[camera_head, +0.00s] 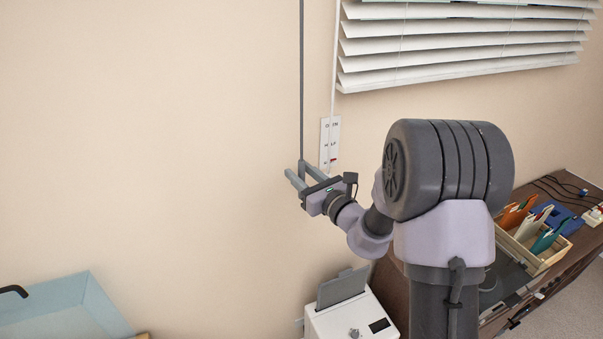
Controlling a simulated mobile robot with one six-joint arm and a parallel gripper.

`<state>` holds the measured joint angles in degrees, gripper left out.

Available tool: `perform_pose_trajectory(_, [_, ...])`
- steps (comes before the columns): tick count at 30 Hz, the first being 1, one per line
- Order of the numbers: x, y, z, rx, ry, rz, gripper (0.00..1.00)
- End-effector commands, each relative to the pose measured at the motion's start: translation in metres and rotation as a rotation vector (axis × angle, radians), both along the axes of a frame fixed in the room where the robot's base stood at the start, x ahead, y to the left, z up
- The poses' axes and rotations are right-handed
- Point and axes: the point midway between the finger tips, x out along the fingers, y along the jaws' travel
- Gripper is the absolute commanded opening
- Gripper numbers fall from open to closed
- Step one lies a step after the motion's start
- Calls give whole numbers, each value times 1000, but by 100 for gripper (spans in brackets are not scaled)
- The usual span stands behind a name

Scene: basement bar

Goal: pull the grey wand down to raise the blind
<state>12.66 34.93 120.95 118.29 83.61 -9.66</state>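The grey wand (301,80) hangs straight down the wall from above the top edge of the picture. My gripper (300,174) is at the wand's visible lower end. Its two fingers are apart, with a gap between them. The wand meets the fingertips in the picture, but I cannot tell whether it is between them or touching them. The wand's lower tip is not clear behind the fingers. The blind (440,52) has white slats and is at the upper right; its top is out of view.
A thin white cord (334,60) hangs beside the blind to a small marked wall plate (330,135). Below stand a white box-like device (350,320) and a brown bench (570,255) with a wooden file tray (525,262). A pale blue transparent box (65,305) is at lower left.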

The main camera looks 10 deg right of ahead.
Motion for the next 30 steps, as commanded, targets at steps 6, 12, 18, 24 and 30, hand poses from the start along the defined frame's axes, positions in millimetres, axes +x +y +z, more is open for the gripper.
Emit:
perform_pose_trajectory(6, [0,0,0,0,0,0,25])
perform_pose_trajectory(12, [-1,0,0,0,1,0,0])
perform_pose_trajectory(18, [-1,0,0,0,1,0,0])
perform_pose_trajectory(24, [-1,0,0,0,1,0,0])
perform_pose_trajectory(30, [-1,0,0,0,1,0,0])
